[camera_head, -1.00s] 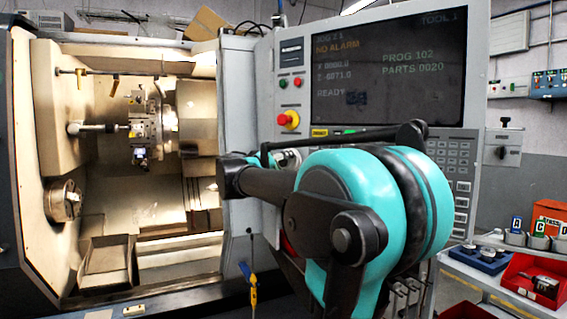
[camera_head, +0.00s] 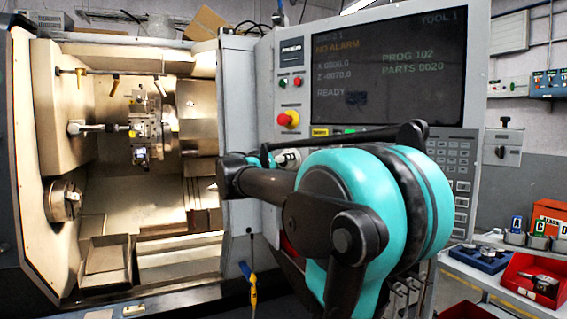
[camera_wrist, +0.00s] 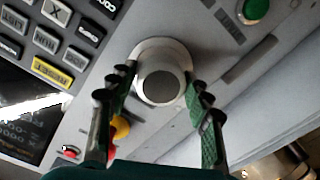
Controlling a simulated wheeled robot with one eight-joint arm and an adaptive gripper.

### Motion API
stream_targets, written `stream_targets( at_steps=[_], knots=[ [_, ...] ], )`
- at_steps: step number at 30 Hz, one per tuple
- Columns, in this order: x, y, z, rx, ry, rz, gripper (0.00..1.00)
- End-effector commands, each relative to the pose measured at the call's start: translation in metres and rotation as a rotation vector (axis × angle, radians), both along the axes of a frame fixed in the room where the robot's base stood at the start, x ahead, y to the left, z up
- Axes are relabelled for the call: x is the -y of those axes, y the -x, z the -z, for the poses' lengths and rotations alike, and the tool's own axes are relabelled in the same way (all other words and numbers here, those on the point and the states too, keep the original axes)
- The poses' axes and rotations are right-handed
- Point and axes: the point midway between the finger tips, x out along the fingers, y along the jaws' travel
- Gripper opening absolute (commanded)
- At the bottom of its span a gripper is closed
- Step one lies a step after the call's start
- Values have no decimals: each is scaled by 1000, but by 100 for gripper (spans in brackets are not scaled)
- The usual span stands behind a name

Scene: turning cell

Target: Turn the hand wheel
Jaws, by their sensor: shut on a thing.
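The hand wheel (camera_wrist: 158,85) is a small round silver-grey knob on a pale round base on the grey control panel. It fills the middle of the wrist view. My gripper (camera_wrist: 160,78) is shut on it, one dark, green-padded finger on each side. In the head view a small part of the hand wheel (camera_head: 288,157) shows below the panel's buttons, beside my gripper (camera_head: 262,158). My arm hides much of the gripper there. The panel screen (camera_head: 388,65) reads NO ALARM, PROG 102, PARTS 0020 and READY, with a Z value near -0070.0.
A red emergency button (camera_head: 288,119) sits above the wheel on the panel. The lathe's open chamber at left holds a tool turret (camera_head: 147,130) and a chuck (camera_head: 63,201). A shelf (camera_head: 476,268) with a red bin (camera_head: 530,282) stands at right.

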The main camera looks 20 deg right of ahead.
Motion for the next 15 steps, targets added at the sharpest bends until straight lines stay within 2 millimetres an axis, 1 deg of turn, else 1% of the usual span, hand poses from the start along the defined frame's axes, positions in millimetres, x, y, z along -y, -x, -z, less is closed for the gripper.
stream_targets(
  at_steps=[1,4,12,15],
  knots=[
    [1,-2,-1,0,2,0,53],
    [1,-1,-1,0,2,0,66],
    [0,-1,-1,0,1,0,66],
    [-3,1,-1,0,2,-2,66]
  ],
)
